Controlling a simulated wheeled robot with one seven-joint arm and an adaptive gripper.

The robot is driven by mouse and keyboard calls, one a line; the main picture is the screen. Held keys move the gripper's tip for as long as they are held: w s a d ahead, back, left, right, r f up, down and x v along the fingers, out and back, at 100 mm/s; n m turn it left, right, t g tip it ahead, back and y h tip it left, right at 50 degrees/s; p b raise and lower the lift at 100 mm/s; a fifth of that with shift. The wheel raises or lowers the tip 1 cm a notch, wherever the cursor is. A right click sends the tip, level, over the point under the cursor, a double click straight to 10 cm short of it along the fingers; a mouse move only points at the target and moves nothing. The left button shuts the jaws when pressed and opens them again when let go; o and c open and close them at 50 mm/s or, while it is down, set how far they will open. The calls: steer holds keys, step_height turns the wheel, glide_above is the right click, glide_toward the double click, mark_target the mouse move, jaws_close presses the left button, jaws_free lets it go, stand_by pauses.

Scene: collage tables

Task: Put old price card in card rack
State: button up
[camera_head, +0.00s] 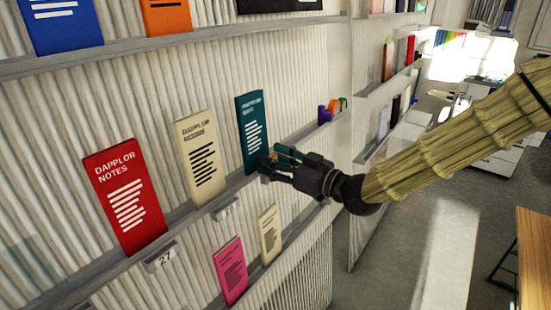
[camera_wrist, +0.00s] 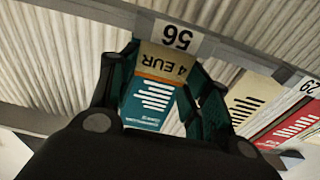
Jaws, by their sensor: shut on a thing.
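A tan card reading "4 EUR" (camera_wrist: 165,64) shows upside down in the wrist view, between my fingers and in front of the teal booklet (camera_wrist: 147,105). I take it as the old price card. My gripper (camera_head: 274,162) reaches the shelf edge by the lower right of the teal booklet (camera_head: 252,125). In the wrist view my gripper (camera_wrist: 163,58) has its fingers at both sides of the card and is shut on it. A white label "56" (camera_wrist: 178,37) sits on the shelf edge close to the fingertips. I cannot make out a card rack for sure.
A red booklet (camera_head: 125,197) and a cream booklet (camera_head: 201,158) stand left of the teal one on the same shelf. Pink (camera_head: 231,270) and small cream (camera_head: 270,234) booklets stand below. Small coloured items (camera_head: 333,109) are to the right. Open floor lies at right.

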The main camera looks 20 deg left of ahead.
steer(key=o, duration=0.7)
steer(key=shift+o, duration=0.2)
steer(key=shift+f, duration=0.2)
steer(key=f+b+v, duration=0.1)
steer(key=b+v, duration=0.3)
steer(key=v, duration=0.7)
steer(key=shift+s+a+b, duration=0.15)
steer(key=shift+s+b, duration=0.1)
steer(key=shift+b, duration=0.05)
steer(key=shift+f, duration=0.1)
